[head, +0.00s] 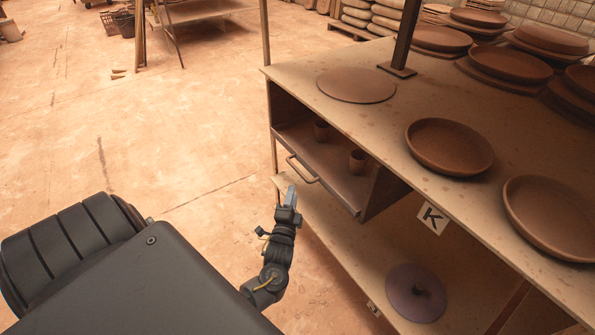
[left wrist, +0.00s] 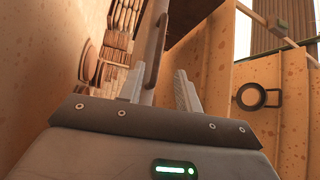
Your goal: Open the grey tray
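The grey tray (head: 331,160) sits like a drawer under the worktop, looking brownish in this light, with two small cups (head: 357,160) standing in it. Its bar handle (head: 301,169) juts from the front edge. My left gripper (head: 291,196) is just below and in front of the handle. In the left wrist view the gripper (left wrist: 160,90) is open, its two fingers apart. The handle bar (left wrist: 157,45) shows between them, closer to the left finger; contact cannot be told. My right gripper is not in view.
The worktop (head: 390,125) above the tray holds clay plates (head: 449,146) and a post (head: 403,40). A lower shelf (head: 350,245) carries a round lid (head: 416,292). A "K" label (head: 432,218) hangs at the worktop edge.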

